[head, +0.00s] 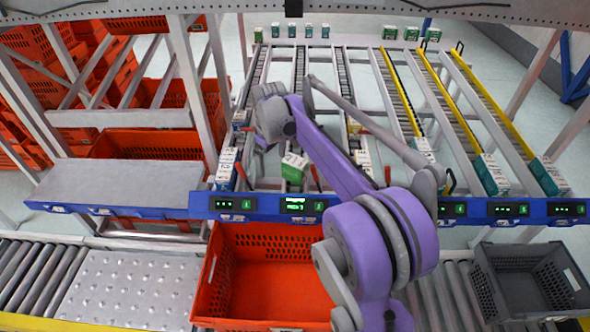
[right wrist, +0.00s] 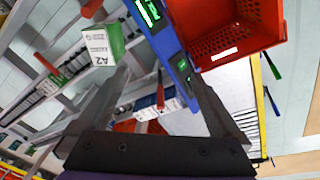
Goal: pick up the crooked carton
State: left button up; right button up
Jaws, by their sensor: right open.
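The crooked carton (head: 295,167) is a small green and white box, tilted in a rack lane just behind the blue front rail in the head view. In the right wrist view the carton (right wrist: 101,43) shows an A2 label. It lies beyond the tip of the left-hand finger, outside the gap between the fingers, and nothing holds it. My right gripper (right wrist: 160,75) is open and empty. In the head view my purple right arm reaches over the rack, and the wrist end is above and left of the carton. The fingers are hard to make out there. My left gripper is not in view.
The blue rail (head: 265,207) with lit displays runs in front of the lanes. An empty orange tote (head: 212,290) stands below it, with a grey crate (head: 485,282) at right. Other cartons (head: 226,168) stand in neighbouring lanes. A metal shelf (head: 115,182) is at left.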

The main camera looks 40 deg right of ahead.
jog(key=shift+n+g, duration=0.6)
jog(key=shift+g, duration=0.1)
jog(key=w+d+f, duration=0.1)
jog(key=w+d, duration=0.1)
jog(key=d, duration=0.2)
jog(key=w+d+f, duration=0.2)
jog(key=d, duration=0.2)
jog(key=w+d+f, duration=0.1)
jog(key=w+d, duration=0.1)
jog(key=d, duration=0.2)
jog(key=shift+w+d+f+p, duration=0.2)
jog(key=shift+d+p, duration=0.1)
jog(key=f, duration=0.3)
jog(key=d+f, duration=0.1)
jog(key=f, duration=0.1)
jog(key=shift+w+f, duration=0.1)
jog(key=shift+f, duration=3.1)
grip_shut()
